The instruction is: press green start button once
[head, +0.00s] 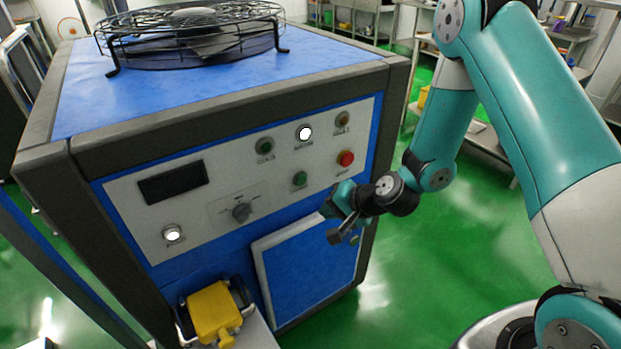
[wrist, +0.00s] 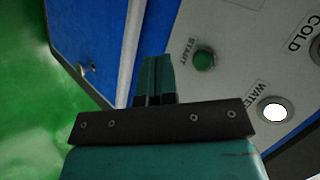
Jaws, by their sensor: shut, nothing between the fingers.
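The green start button (head: 300,179) is on the grey control panel of the blue machine, left of and below the red button. In the wrist view the green button (wrist: 204,59) shows with the label START beside it. My gripper (head: 326,208) is in front of the panel, to the right of and a little below the start button in the head view. In the wrist view its fingers (wrist: 154,68) are together and empty, with the start button to the right of their tips. I see no contact with the button; the exact gap to the panel is unclear.
The red button (head: 345,158), another green button (head: 265,145), a lit white button (head: 305,133) and a dark knob (head: 242,212) share the panel. A blue door (head: 310,262) is below. A yellow object (head: 212,312) sits at the lower front.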

